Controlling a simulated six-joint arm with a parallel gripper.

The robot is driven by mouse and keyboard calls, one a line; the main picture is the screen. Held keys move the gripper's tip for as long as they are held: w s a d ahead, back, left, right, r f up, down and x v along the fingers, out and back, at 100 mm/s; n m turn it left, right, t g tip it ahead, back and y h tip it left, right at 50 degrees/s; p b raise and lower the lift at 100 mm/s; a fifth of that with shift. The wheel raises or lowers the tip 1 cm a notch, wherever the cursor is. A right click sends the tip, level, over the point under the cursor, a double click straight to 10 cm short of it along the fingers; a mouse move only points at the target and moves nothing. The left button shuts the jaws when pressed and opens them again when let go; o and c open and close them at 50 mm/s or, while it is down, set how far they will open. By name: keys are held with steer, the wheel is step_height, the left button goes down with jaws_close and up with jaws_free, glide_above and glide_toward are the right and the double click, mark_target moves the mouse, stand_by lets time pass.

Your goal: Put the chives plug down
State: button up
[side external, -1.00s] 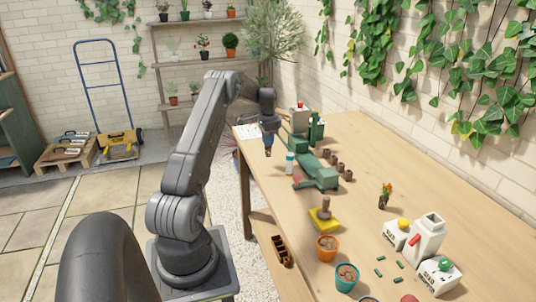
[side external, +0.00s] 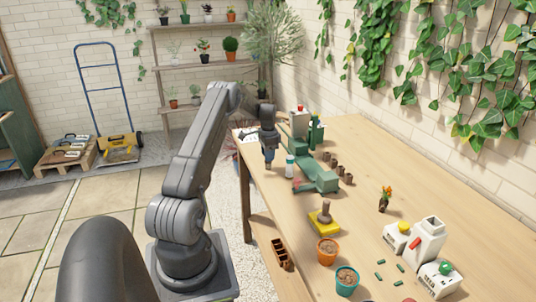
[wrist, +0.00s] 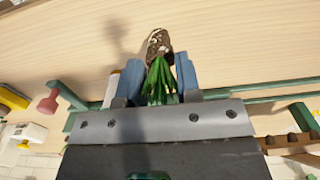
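The chives plug (wrist: 160,45) shows in the wrist view as a brown soil lump with green leaves running back toward my wrist. My gripper (wrist: 160,65) has its blue fingers on either side of the plug and appears shut on it. In the side view my gripper (side external: 269,163) points down near the left edge of the wooden table (side external: 400,190), with its tip low over the tabletop. The plug is too small there to tell whether it touches the wood.
A yellow block (side external: 325,219), an orange pot (side external: 327,250) and a teal pot (side external: 347,281) stand nearer.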

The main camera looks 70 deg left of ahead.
step_height(320, 180, up, 12)
steer(key=w+d+r+t+y, duration=0.1)
steer(key=w+d+r, duration=0.2)
steer(key=d+r, duration=0.3)
steer(key=w+d+r, duration=0.3)
steer(key=d+r, duration=0.1)
steer(key=d, duration=0.4)
steer(key=s+d+r+t, duration=0.1)
steer(key=d+r, duration=0.2)
steer(key=d, duration=0.5)
steer(key=s+d+r, duration=0.1)
steer(key=d+r, duration=0.2)
steer(key=d, duration=0.6)
steer(key=s+d+f+t, duration=0.1)
steer(key=s+d, duration=0.7)
steer(key=d, duration=0.2)
steer(key=s+d+f+t+h, duration=0.1)
steer(key=s+d+f+t, duration=0.1)
steer(key=s+d, duration=0.7)
steer(key=shift+d+t, duration=0.3)
steer(key=shift+d, duration=0.65)
